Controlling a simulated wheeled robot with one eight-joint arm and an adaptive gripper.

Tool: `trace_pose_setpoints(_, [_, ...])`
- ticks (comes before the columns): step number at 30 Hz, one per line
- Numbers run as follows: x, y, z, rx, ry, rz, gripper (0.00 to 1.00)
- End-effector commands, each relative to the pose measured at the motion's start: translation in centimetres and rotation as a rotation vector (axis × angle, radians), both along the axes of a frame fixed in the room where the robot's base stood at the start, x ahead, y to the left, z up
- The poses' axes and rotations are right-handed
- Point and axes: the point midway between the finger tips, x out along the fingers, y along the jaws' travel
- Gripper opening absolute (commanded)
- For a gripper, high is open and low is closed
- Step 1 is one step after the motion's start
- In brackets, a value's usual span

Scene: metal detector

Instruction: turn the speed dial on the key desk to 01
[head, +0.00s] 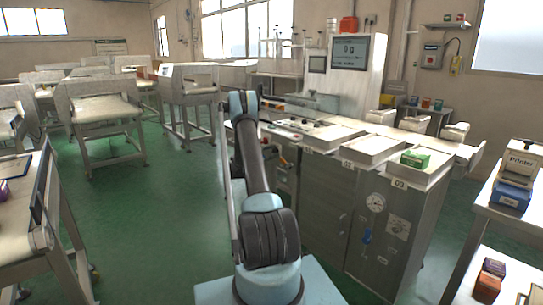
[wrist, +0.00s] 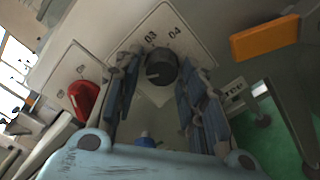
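The speed dial (wrist: 161,68) is a dark round knob on a pale plate (wrist: 190,38), seen in the wrist view. The labels 03 and 04 show on the plate above it; 01 is not readable, and which label the dial points to cannot be told. My gripper (wrist: 159,75) is open, with one blue-grey finger on each side of the dial. A gap shows at the left finger; contact at the right one cannot be told. In the head view my arm (head: 255,160) reaches toward the machine, and the gripper and dial are not clearly visible.
A red switch (wrist: 84,98) sits left of the dial, and an orange block (wrist: 265,38) is at upper right. A blue knob (wrist: 145,141) shows below. In the head view, a weighing machine display (head: 350,51) reads 0 g. Green floor (head: 150,200) is clear at left.

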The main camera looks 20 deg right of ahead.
Motion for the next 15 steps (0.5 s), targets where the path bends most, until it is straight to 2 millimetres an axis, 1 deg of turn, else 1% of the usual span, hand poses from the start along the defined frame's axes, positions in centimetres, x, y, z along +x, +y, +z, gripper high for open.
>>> trace_pose_setpoints(11, [-0.21,-0.16,0.07,-0.001,0.000,-0.005,0.53])
trace_pose_setpoints(15, [-0.47,0.62,0.08,-0.001,0.000,-0.005,0.53])
